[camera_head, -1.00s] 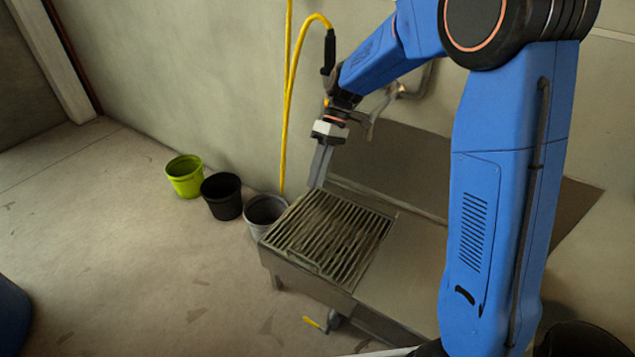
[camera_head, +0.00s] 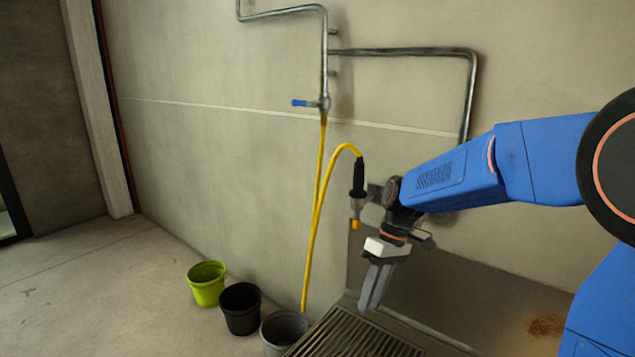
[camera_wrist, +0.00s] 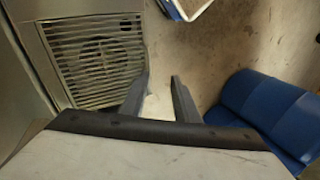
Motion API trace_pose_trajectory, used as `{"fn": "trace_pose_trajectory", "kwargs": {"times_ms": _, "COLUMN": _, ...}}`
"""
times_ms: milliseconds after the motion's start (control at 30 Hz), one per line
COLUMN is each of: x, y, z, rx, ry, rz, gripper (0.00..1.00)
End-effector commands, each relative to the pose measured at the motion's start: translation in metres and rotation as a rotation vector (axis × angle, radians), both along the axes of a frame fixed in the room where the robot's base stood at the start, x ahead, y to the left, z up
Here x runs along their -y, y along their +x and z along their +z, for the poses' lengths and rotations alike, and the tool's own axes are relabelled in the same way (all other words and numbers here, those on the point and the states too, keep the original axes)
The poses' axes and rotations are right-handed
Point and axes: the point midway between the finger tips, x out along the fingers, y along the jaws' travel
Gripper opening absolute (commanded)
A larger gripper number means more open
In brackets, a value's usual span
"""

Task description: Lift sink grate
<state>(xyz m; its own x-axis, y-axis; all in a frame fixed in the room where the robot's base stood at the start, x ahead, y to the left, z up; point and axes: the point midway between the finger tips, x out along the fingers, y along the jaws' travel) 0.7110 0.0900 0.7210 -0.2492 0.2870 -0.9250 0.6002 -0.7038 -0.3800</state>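The sink grate (camera_head: 352,337) is a slatted metal grille lying flat on the sink at the bottom of the head view, partly cut off by the picture edge. In the wrist view the whole grate (camera_wrist: 98,58) shows at the upper left, seated in the sink top, with a round shape visible through its slats. My gripper (camera_head: 368,306) points down at the back edge of the sink, above the grate's level.
A green bucket (camera_head: 206,286), a black bucket (camera_head: 240,310) and a grey bucket (camera_head: 284,330) stand left of the sink. A yellow hose (camera_head: 313,225) hangs from a wall pipe (camera_head: 328,60) close to my arm. Floor at the left is clear.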

Motion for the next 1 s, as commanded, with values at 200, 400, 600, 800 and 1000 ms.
{"fn": "trace_pose_trajectory", "kwargs": {"times_ms": 200, "x": 0.034, "y": -0.039, "z": 0.025, "rx": 0.088, "ry": -0.063, "rz": -0.123, "gripper": 0.28}}
{"fn": "trace_pose_trajectory", "kwargs": {"times_ms": 400, "x": 0.064, "y": -0.074, "z": 0.040, "rx": 0.168, "ry": -0.114, "rz": -0.241, "gripper": 0.28}}
{"fn": "trace_pose_trajectory", "kwargs": {"times_ms": 600, "x": 0.090, "y": -0.110, "z": 0.049, "rx": 0.251, "ry": -0.156, "rz": -0.360, "gripper": 0.28}}
{"fn": "trace_pose_trajectory", "kwargs": {"times_ms": 800, "x": 0.114, "y": -0.146, "z": 0.052, "rx": 0.335, "ry": -0.187, "rz": -0.483, "gripper": 0.28}}
{"fn": "trace_pose_trajectory", "kwargs": {"times_ms": 1000, "x": 0.136, "y": -0.181, "z": 0.050, "rx": 0.423, "ry": -0.208, "rz": -0.607, "gripper": 0.28}}
